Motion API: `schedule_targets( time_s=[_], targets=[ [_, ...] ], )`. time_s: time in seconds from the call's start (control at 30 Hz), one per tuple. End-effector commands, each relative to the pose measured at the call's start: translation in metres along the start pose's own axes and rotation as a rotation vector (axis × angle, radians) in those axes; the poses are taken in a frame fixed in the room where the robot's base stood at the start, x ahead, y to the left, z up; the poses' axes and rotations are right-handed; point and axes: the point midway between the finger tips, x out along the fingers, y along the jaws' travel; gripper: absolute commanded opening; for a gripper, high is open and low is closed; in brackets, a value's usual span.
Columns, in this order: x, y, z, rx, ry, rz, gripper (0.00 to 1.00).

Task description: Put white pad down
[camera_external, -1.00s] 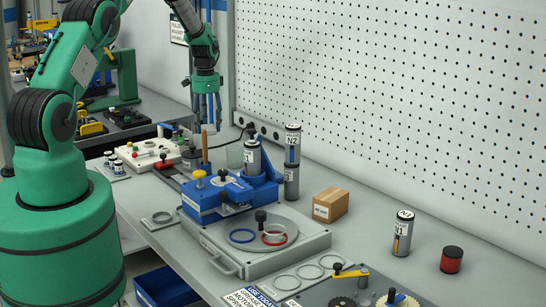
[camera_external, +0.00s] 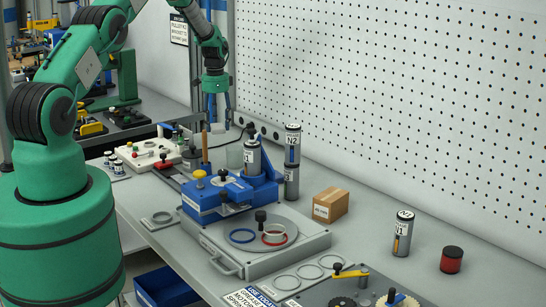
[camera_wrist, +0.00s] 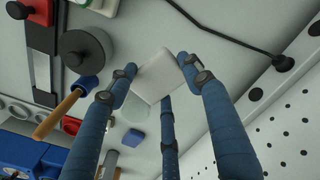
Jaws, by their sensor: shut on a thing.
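The white pad (camera_wrist: 155,78) is a small pale block held between my gripper's (camera_wrist: 156,70) blue fingers in the wrist view. Its near face is tilted, and the fingertips press its left and right sides. A third finger is below it in the picture. In the external view my gripper (camera_external: 214,104) hangs over the back of the bench, near the wall. The grey bench top (camera_wrist: 215,85) shows behind the pad in the wrist view, with a gap I cannot judge.
A wooden-handled tool (camera_wrist: 62,112), a dark round knob (camera_wrist: 84,52) and a red-and-black part lie left in the wrist view. A black cable (camera_wrist: 228,38) crosses the bench toward the pegboard wall (camera_external: 400,90). A blue fixture (camera_external: 225,195) stands in front; a cardboard box (camera_external: 330,204) is right.

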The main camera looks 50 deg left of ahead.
Motion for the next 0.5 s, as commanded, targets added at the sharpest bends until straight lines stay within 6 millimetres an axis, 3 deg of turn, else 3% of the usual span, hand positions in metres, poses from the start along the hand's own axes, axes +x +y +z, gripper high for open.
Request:
schedule_targets(
  time_s=[0.5],
  targets=[
    [0.052, 0.001, 0.001, 0.0, -0.001, 0.001, 0.32]
  ],
)
